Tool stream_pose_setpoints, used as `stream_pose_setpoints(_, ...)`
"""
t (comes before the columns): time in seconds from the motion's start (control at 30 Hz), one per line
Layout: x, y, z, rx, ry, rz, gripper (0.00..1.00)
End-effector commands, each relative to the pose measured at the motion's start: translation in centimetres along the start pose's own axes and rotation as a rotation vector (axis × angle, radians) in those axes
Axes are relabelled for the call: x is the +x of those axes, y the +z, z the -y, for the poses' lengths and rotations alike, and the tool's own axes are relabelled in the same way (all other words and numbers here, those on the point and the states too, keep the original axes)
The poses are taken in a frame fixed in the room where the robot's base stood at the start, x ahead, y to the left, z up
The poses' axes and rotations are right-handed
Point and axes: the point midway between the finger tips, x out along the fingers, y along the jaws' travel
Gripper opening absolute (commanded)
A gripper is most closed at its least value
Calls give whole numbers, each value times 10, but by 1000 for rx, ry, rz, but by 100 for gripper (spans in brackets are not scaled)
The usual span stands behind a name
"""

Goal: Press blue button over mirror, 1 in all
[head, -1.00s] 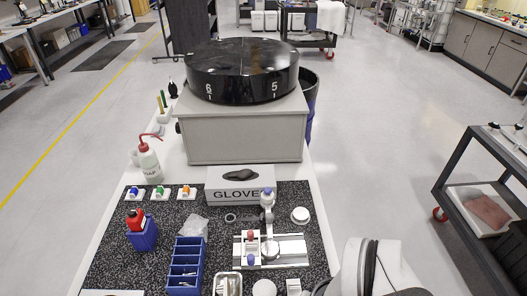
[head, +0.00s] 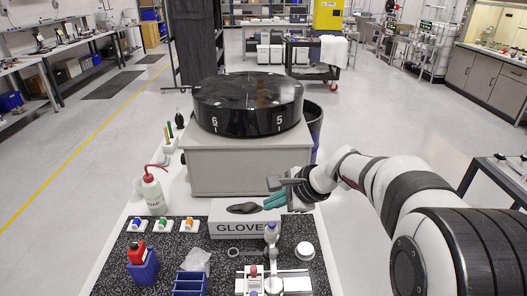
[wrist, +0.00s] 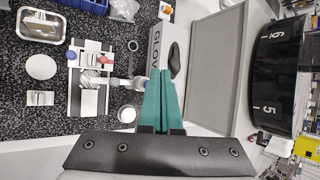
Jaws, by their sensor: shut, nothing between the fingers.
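A small blue button (head: 137,222) on a white base stands at the back left of the speckled mat (head: 120,262). A green button (head: 163,222) and an orange button (head: 189,222) stand to its right. The mirror fixture's metal base (head: 290,281) is at the mat's right, with a red knob (head: 253,270) and an upright post topped in blue (head: 271,227).
A grey case (head: 235,163) with a black numbered drum (head: 248,118) stands behind. A red-capped wash bottle (head: 153,192), a blue holder (head: 143,268) and a blue bin (head: 189,284) are on the left. A white round piece (head: 305,250) sits near the fixture.

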Motion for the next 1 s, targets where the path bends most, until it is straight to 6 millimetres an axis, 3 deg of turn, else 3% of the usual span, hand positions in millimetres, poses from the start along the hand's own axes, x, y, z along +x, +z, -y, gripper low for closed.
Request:
stream_pose_setpoints(0.13,21,-24,31,129,-74,-2,0)
stream_pose_setpoints(0.33,29,-35,44,188,-110,-2,0)
stream_pose_setpoints(0.67,31,-36,42,188,-108,-1,0)
stream_pose_setpoints(1.0,65,-54,18,189,-106,0,0)
